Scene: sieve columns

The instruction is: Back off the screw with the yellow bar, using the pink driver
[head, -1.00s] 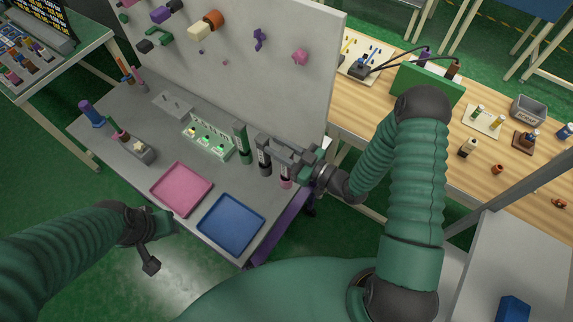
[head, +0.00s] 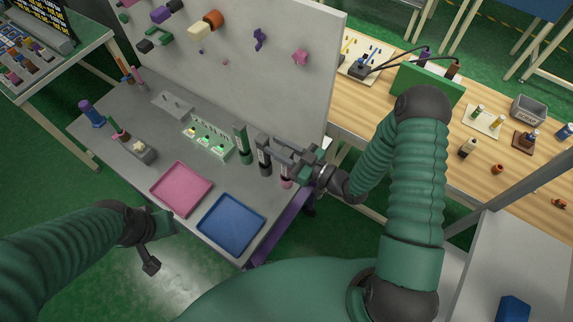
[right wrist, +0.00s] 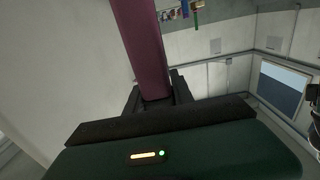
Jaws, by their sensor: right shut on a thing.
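My right gripper (head: 292,163) is at the right end of a row of upright tools on the grey table. It is shut on a pink round tool (head: 286,183), which appears to be the pink driver. Its magenta shaft (right wrist: 143,45) stands between the fingers in the right wrist view. Most of it is hidden by the gripper in the head view. A lit green-rimmed panel (head: 208,139) with small pale parts lies left of the row. I cannot make out a screw or a yellow bar there. My left gripper (head: 149,258) hangs off the table's front; its jaws are unclear.
A green tool (head: 243,144) and a dark tool (head: 263,156) stand just left of my right gripper. A pink tray (head: 181,189) and a blue tray (head: 231,224) lie in front. A tall grey pegboard (head: 240,60) rises behind. A wooden table (head: 490,170) is at right.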

